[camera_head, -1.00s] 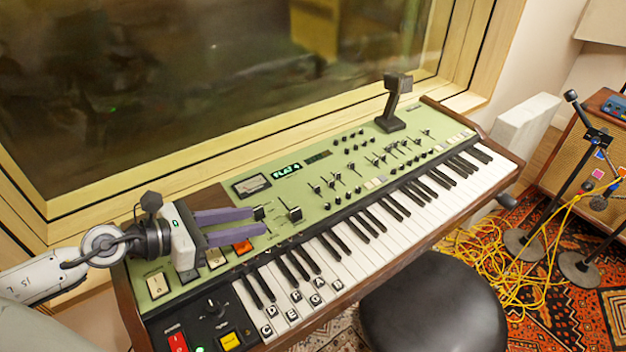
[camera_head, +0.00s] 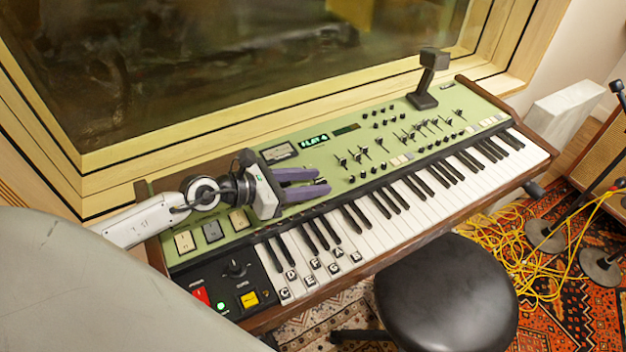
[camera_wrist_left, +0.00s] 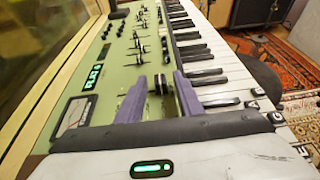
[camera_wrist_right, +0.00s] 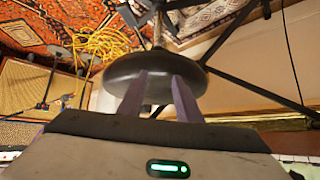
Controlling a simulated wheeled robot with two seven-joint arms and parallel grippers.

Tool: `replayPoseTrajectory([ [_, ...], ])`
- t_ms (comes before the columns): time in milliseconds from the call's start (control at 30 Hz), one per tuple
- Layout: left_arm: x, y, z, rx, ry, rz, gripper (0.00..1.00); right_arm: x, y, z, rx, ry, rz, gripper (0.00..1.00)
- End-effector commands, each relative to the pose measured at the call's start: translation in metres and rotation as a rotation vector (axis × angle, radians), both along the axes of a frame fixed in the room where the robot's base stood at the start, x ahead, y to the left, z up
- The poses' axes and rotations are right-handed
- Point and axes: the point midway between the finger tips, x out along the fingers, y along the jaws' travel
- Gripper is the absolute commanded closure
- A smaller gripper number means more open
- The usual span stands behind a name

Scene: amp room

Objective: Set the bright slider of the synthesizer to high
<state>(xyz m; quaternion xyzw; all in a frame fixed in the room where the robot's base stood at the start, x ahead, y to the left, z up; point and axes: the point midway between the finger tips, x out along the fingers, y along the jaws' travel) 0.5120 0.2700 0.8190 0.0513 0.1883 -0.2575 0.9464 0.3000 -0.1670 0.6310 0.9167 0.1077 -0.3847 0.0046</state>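The synthesizer (camera_head: 380,205) has a green panel with small sliders and knobs above its keys. My left gripper (camera_head: 328,181) is low over the left part of this panel, its purple fingers pointing right along it. In the left wrist view, the gripper (camera_wrist_left: 159,88) is open, and dark slider caps (camera_wrist_left: 158,84) show between its fingers, with gaps visible on the sides. I cannot read which slider is labelled bright. The fingers partly hide these sliders in the head view. My right gripper (camera_wrist_right: 158,90) is open and empty, seen only in its own wrist view.
A black stool (camera_head: 447,290) stands in front of the keys. A black upright device (camera_head: 428,80) stands on the panel's far edge. The window (camera_head: 250,60) runs close behind. Yellow cables (camera_head: 500,262) and microphone stands (camera_head: 545,236) are on the rug at right.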

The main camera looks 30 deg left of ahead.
Motion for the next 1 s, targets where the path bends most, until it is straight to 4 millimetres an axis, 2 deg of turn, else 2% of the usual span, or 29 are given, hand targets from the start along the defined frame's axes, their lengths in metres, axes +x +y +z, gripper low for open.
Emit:
replayPoseTrajectory([
  [333,0.003,-0.002,-0.002,0.0,0.0,-0.001,0.67,-0.001,-0.001,-0.001,-0.001,0.003,0.0,0.69],
  [533,0.003,-0.002,-0.001,0.0,0.0,0.0,0.99,-0.003,-0.001,-0.002,-0.002,0.007,0.0,0.69],
  [767,0.004,-0.001,-0.002,0.0,0.0,0.0,1.0,-0.004,-0.001,-0.004,-0.003,0.01,0.0,0.69],
  [867,0.008,0.006,-0.006,0.004,0.0,0.0,1.0,-0.005,-0.001,-0.014,-0.003,0.012,0.002,0.69],
  [1000,0.02,0.027,-0.011,0.006,-0.001,0.002,1.0,-0.004,0.002,-0.036,-0.007,0.014,0.011,0.69],
])
